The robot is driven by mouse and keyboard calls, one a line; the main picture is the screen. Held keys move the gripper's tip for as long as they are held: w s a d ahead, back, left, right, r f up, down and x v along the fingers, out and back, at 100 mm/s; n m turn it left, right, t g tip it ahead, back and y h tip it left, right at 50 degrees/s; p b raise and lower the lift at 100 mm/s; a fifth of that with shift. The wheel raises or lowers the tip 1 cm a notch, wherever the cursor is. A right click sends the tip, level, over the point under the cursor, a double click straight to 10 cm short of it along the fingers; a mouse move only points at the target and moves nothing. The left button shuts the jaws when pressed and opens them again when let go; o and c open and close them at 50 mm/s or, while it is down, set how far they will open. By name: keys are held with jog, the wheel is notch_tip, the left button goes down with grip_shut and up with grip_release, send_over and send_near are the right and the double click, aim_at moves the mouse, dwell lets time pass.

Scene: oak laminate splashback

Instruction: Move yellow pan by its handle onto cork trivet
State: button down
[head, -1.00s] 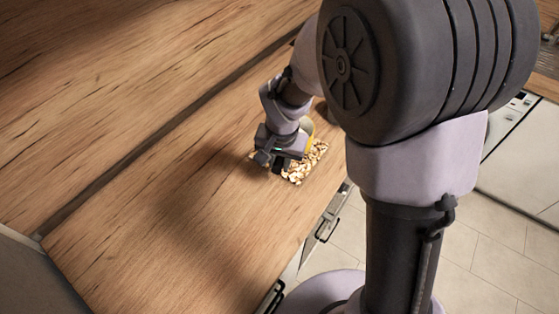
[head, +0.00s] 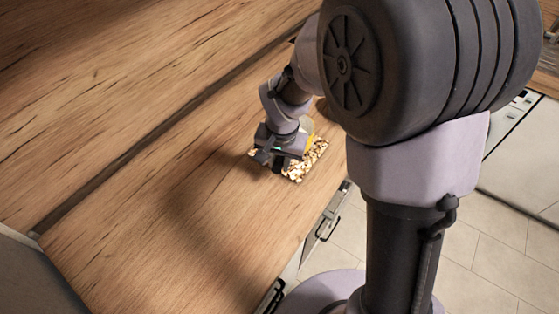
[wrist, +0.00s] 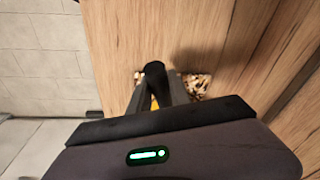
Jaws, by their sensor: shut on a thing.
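The yellow pan (head: 310,128) shows in the head view only as a small strip behind my gripper (head: 274,164). In the wrist view a bit of yellow (wrist: 154,104) shows between the fingers, below a dark handle (wrist: 155,72). My gripper (wrist: 156,88) is shut on this handle. The trivet (head: 313,160) is a cork-coloured, speckled patch on the counter under and beside my gripper; its edges also show in the wrist view (wrist: 198,84). Most of the pan is hidden by my gripper and arm, so I cannot tell whether it touches the trivet.
The wooden counter (head: 180,220) is clear to the left of my gripper. The wooden splashback (head: 120,90) rises behind it. The counter's front edge, with cabinet handles (head: 327,226) below, is close to the trivet. The tiled floor (wrist: 40,50) lies beyond.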

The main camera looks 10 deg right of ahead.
jog(key=shift+f+b, duration=0.5)
jog(key=shift+b, duration=0.05)
dwell(0.4)
jog(key=c, duration=1.1)
grip_release()
jog(key=s+a, duration=0.1)
jog(key=s, duration=0.1)
jog(key=s+a+b, duration=0.1)
jog(key=s, duration=0.1)
jog(key=s+a+b, duration=0.1)
jog(key=s, duration=0.1)
jog(key=shift+s, duration=0.2)
notch_tip(320, 180, up, 7)
jog(key=p, duration=0.5)
